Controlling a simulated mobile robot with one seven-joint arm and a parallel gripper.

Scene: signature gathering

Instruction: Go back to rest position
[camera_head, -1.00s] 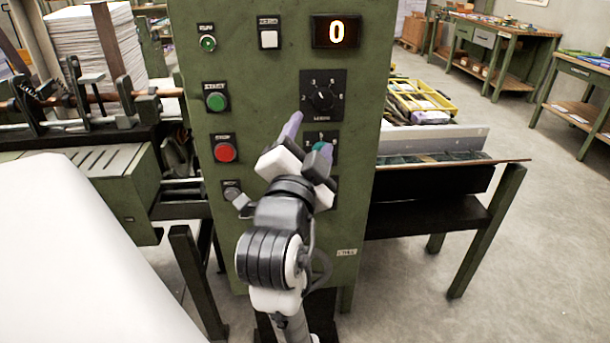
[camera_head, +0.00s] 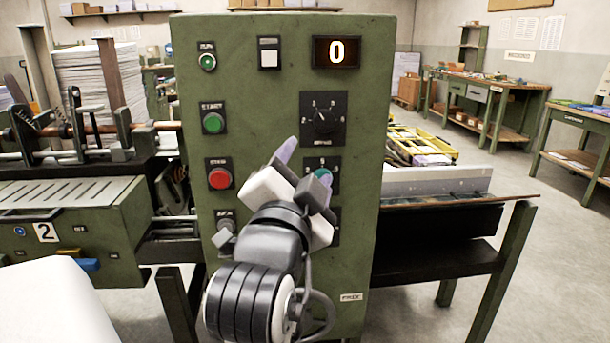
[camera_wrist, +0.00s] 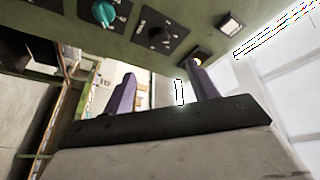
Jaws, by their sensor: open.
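My gripper (camera_head: 304,165) is in front of the green control panel (camera_head: 285,95) in the head view, over its lower right dials. Its two purple fingers are apart with nothing between them. In the wrist view my gripper (camera_wrist: 160,92) also shows open and empty, with the panel (camera_wrist: 120,25) along the top. A teal knob (camera_head: 322,174) is partly hidden behind my gripper.
A machine feed section with a slatted top (camera_head: 65,193) stands to the left, with a paper stack (camera_head: 95,80) behind it. A delivery table (camera_head: 465,235) with a yellow tray (camera_head: 425,150) adjoins on the right. Workbenches (camera_head: 500,82) stand further back. The floor at right is clear.

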